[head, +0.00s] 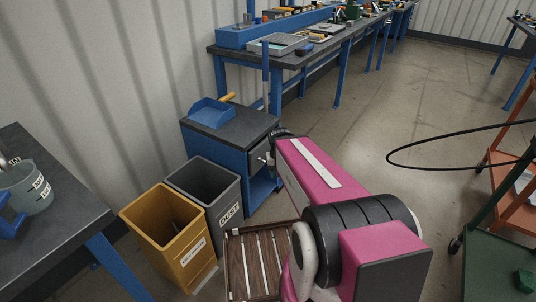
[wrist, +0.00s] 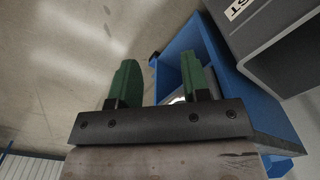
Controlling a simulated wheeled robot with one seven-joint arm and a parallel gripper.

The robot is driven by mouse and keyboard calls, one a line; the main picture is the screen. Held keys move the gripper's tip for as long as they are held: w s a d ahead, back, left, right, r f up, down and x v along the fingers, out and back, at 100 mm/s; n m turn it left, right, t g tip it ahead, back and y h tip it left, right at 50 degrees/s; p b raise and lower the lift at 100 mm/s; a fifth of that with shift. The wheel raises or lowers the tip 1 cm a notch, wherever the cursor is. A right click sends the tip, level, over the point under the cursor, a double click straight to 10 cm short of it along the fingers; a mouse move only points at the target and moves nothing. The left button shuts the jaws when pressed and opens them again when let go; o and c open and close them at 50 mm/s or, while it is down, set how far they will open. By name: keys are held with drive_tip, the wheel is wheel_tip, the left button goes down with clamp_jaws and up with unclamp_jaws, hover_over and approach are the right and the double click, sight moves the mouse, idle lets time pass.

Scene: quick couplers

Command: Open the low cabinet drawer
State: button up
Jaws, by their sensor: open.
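The low blue cabinet (head: 222,141) with a dark top stands against the wall in the head view. Its grey drawer front (head: 257,158) is below the top, beside my arm's far end, and looks flush with the cabinet; my arm partly covers it. A small pale part, perhaps the handle, shows there. In the wrist view the blue cabinet (wrist: 262,108) lies beyond my gripper (wrist: 157,82). Its two green fingers are apart, with no clear object held between them. A small bright part shows by the right finger; I cannot tell what it is. The head view hides the fingers.
A grey bin (head: 206,188) and a yellow bin (head: 165,232) stand left of my arm, close to the cabinet. A blue tray (head: 211,113) sits on the cabinet top. A long workbench (head: 290,62) stands behind.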

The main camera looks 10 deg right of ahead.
drive_tip(key=w+d+f+m+t+y, duration=0.3)
drive_tip(key=w+d+f+y, duration=0.1)
drive_tip(key=w+d+y, duration=0.4)
drive_tip(key=w+d+f+m+t+y, duration=0.25)
drive_tip(key=w+d+y, duration=0.35)
drive_tip(key=w, duration=0.4)
drive_tip(key=shift+n+y, duration=0.25)
drive_tip(key=shift+y, duration=0.25)
drive_tip(key=x, duration=1.1)
drive_tip(key=shift+a+f, duration=0.2)
clamp_jaws()
